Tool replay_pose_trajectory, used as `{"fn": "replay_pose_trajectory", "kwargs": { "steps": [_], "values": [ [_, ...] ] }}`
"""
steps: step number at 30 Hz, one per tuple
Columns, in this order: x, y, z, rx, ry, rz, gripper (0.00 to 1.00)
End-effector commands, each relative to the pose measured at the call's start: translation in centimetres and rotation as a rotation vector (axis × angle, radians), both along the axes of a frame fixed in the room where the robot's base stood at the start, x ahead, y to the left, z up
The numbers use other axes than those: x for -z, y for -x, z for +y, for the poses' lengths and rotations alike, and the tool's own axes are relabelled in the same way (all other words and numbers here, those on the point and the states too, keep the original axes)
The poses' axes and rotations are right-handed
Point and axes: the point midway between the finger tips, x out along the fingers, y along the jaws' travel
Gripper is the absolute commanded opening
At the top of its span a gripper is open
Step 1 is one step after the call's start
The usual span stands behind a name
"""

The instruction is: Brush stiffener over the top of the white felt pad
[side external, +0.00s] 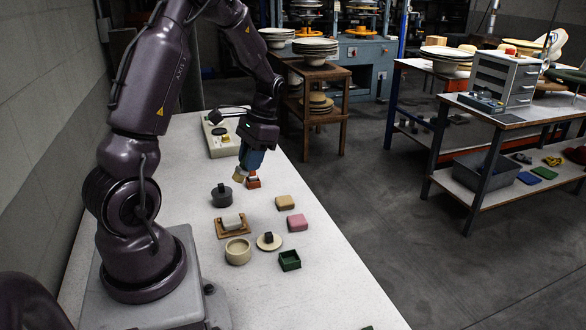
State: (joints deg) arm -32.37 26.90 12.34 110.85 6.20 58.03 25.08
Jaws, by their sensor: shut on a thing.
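My gripper (251,157) is over the white table, shut on a brush (240,174) whose pale tan end points down and to the left. Most of the brush is hidden by the fingers. The white felt pad (232,221) lies on a brown wooden board (221,235), below and nearer the camera than my gripper; the two are apart. A cream round bowl (238,256) stands just in front of the board. A dark grey pot with a knob (222,199) stands between the brush and the board. I cannot tell which vessel holds stiffener.
A small red block (253,184) stands close under the brush. Tan (285,202) and pink (297,223) blocks, a cream dish with a dark knob (269,242) and a green open box (290,260) lie to the right. The table's front right is clear.

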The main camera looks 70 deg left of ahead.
Motion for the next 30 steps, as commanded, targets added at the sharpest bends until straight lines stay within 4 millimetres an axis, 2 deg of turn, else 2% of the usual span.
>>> {"fn": "replay_pose_trajectory", "kwargs": {
  "steps": [2, 9, 21, 30],
  "values": [
    [0.2, 1.1, 0.9, 0.066, 0.004, 0.002, 0.0],
    [0.7, 1.1, 1.2, 0.221, 0.016, -0.001, 0.0],
    [4.6, 1.1, 1.2, 0.226, 0.018, -0.002, 0.0],
    [5.5, 1.0, 1.2, 0.224, 0.017, -0.004, 0.0]
  ]
}}
